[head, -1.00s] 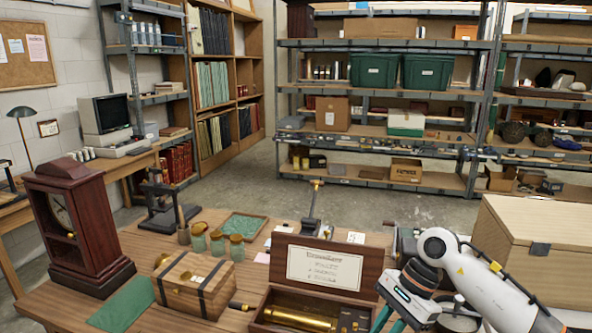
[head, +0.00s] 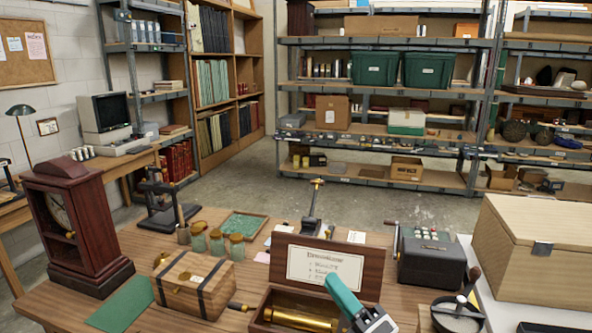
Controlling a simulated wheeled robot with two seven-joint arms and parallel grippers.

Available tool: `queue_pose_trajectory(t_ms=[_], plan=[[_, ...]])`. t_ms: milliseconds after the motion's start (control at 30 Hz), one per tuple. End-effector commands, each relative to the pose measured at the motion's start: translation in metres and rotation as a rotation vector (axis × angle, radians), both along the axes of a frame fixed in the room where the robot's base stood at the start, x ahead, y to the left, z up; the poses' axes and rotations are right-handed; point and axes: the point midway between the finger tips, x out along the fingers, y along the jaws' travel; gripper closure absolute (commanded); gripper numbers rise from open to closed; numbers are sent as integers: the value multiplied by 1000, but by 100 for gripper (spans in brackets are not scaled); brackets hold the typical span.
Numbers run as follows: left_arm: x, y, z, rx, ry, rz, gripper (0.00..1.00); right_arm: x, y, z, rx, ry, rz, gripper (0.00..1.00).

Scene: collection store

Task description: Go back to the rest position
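My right gripper (head: 337,283) shows at the bottom centre of the head view, with a teal finger pointing up and left. It is in front of the right part of an open wooden case (head: 318,263) with a printed label inside its lid. Only one finger shows clearly, so its opening cannot be told. I see nothing held at the visible fingertip. Most of the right arm is out of the picture. My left gripper is not in view.
The table holds a dark red clock (head: 72,222), a strapped wooden chest (head: 192,282), several jars, a brass tube (head: 300,319) in the case, a black calculating machine (head: 431,258) and a large pale box (head: 535,245) at right. Open floor (head: 355,207) lies behind.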

Motion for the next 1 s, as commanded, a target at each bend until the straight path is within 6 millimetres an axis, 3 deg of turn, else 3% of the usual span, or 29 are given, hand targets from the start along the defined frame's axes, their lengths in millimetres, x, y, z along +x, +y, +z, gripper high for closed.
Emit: queue_pose_trajectory(t_ms=[133,233,400,500,700,933,1000], plan=[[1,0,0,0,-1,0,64,-1,-59,-53,383,428,-204,80],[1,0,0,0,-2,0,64,-19,-93,-105,623,720,-350,80],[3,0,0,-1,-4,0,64,-84,-129,-193,962,1176,-607,80],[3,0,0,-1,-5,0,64,-125,-136,-226,1088,1366,-729,80],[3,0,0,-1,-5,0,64,-195,-138,-262,1238,1631,-926,80],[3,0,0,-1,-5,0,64,-267,-134,-279,1338,1864,-1128,80],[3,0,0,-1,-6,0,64,-258,-133,-299,1330,1861,-1128,80]])
